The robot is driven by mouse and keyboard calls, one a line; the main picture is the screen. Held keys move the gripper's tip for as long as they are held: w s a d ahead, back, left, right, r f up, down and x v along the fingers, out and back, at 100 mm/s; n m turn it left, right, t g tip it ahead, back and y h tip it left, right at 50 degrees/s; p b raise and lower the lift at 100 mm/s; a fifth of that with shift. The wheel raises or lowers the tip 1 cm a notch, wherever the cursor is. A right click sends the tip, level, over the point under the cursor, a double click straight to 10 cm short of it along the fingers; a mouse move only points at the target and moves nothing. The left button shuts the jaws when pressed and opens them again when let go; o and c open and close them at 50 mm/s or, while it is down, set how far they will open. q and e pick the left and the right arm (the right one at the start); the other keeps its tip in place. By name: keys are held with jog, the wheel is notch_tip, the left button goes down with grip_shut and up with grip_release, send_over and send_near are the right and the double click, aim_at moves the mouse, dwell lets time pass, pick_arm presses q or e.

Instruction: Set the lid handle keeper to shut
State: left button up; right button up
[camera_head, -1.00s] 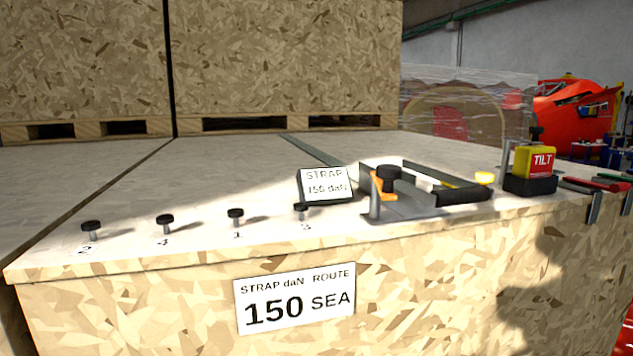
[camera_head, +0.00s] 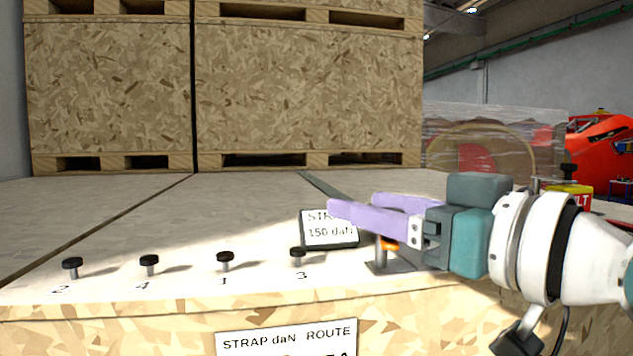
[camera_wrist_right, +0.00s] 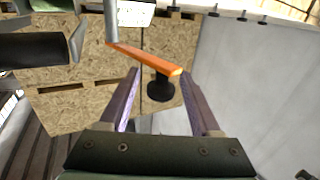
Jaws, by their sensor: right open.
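The keeper is an orange lever (camera_wrist_right: 150,60) with a black knob (camera_wrist_right: 160,88), seen in the right wrist view. A small orange part of it (camera_head: 389,244) shows in the head view below my right gripper, which hides the rest. My right gripper (camera_head: 353,202) is open, its purple fingers pointing left above the crate lid. In the right wrist view the knob appears between the open fingers (camera_wrist_right: 160,74), with no visible contact. The black lid handle (camera_wrist_right: 40,47) shows at upper left there; my gripper covers it in the head view. My left gripper is out of view.
A strap display (camera_head: 330,231) stands on the lid left of the gripper. Several black-topped pegs (camera_head: 224,258) line the front edge, numbered. A yellow tilt indicator (camera_head: 572,197) is partly hidden behind my right arm. Large crates (camera_head: 305,90) stand behind; the lid's left part is clear.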

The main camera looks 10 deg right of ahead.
jog(key=shift+w+a, duration=0.3)
jog(key=shift+w, duration=0.25)
grip_shut()
dwell(1.1)
